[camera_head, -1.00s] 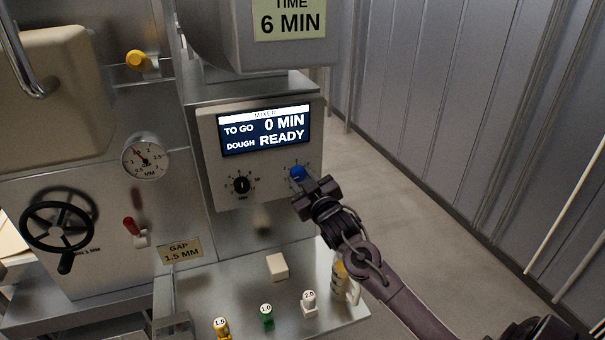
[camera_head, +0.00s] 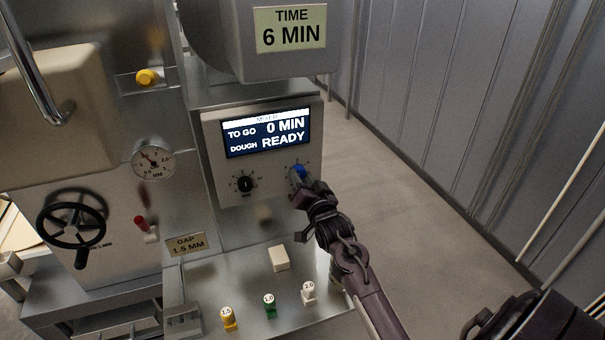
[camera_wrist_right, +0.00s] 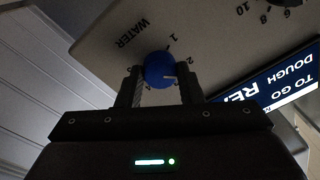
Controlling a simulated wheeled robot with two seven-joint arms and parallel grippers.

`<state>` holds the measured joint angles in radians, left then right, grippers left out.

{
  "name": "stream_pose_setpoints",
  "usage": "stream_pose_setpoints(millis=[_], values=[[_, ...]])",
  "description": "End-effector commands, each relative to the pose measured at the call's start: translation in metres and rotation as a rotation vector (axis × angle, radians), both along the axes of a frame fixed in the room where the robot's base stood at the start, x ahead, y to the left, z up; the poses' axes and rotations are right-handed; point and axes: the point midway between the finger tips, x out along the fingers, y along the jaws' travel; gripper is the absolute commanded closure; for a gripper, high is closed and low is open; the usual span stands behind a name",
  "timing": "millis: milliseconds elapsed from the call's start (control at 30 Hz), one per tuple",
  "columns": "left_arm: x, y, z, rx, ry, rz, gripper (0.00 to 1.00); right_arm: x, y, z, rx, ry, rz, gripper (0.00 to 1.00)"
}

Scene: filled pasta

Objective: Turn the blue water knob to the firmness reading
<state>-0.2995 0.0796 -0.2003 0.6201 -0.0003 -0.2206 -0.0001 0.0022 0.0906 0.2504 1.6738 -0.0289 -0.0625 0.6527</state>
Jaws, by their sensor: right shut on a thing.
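The blue water knob (camera_head: 300,171) is on the lower right of the mixer's control panel (camera_head: 271,186). In the right wrist view the knob (camera_wrist_right: 160,69) sits between the two fingers of my right gripper (camera_wrist_right: 160,88), with a dial of numbers around it and the word WATER beside it. A pale pointer mark shows on the knob. My right gripper (camera_head: 307,186) is shut on the knob in the head view too. The display (camera_head: 266,132) reads TO GO 0 MIN and DOUGH READY. My left gripper is not in view.
A black knob (camera_head: 245,184) is left of the blue one. Below, a shelf (camera_head: 252,322) holds a cream block (camera_head: 279,258) and yellow, green and white labelled pegs. A black handwheel (camera_head: 72,222), a gauge (camera_head: 153,160) and a red-tipped switch (camera_head: 141,222) are at left. Open floor lies right.

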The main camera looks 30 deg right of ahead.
Motion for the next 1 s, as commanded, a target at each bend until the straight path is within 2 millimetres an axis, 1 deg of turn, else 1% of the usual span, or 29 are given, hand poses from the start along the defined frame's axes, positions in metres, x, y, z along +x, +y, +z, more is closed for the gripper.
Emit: stream_pose_setpoints(millis=[33,600,800,1000], values=[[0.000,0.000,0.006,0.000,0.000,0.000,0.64,0.000,0.001,0.002,0.049,-0.010,0.000,0.90],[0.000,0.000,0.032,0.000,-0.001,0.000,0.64,0.000,0.001,0.001,0.550,-0.132,-0.001,0.90],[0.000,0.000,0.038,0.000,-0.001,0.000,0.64,0.000,0.001,0.001,0.674,-0.161,-0.001,0.90],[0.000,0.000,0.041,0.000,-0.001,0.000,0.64,0.000,0.002,0.000,0.752,-0.180,0.001,0.90]])
